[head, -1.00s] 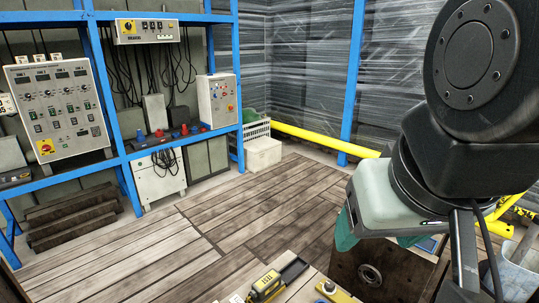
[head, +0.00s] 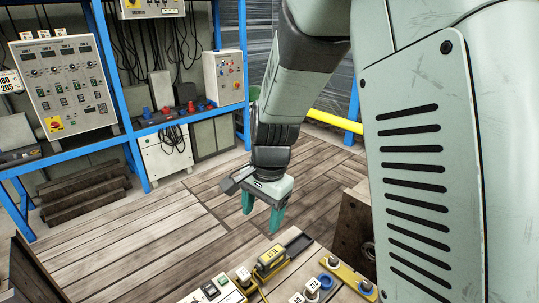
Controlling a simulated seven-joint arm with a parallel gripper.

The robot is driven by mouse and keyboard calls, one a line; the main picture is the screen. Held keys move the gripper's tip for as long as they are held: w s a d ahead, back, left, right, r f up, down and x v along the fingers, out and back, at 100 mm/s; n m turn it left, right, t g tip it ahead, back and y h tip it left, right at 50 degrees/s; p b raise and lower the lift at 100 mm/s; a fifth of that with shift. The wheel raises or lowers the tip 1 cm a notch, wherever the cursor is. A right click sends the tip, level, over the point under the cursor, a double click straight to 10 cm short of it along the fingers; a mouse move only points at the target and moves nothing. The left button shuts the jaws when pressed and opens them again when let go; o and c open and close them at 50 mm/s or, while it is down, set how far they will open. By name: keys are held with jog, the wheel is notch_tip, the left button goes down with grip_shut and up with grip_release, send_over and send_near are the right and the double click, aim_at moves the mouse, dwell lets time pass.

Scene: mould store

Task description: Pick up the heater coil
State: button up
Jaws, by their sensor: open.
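My gripper (head: 261,221) has teal fingers, points down and is open, with nothing between the fingers. It hangs beyond the far edge of the work table (head: 288,282), with the wooden floor behind it in the picture. I cannot make out a heater coil for certain. Several small items lie on the table at the bottom of the view, and the lower part of the table is cut off.
A wooden block (head: 352,235) stands to the right, partly behind my arm. Blue shelving (head: 120,100) with control boxes stands at the back left.

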jog(key=m+g, duration=0.1)
jog(key=m, duration=0.1)
send_near(244, 272)
jog(key=f, duration=0.2)
jog(key=a+f, duration=0.1)
jog(key=f, duration=0.2)
jog(key=shift+s+a, duration=0.1)
jog(key=shift+s, duration=0.1)
jog(key=shift+s+a+f, duration=0.1)
jog(key=shift+f, duration=2.7)
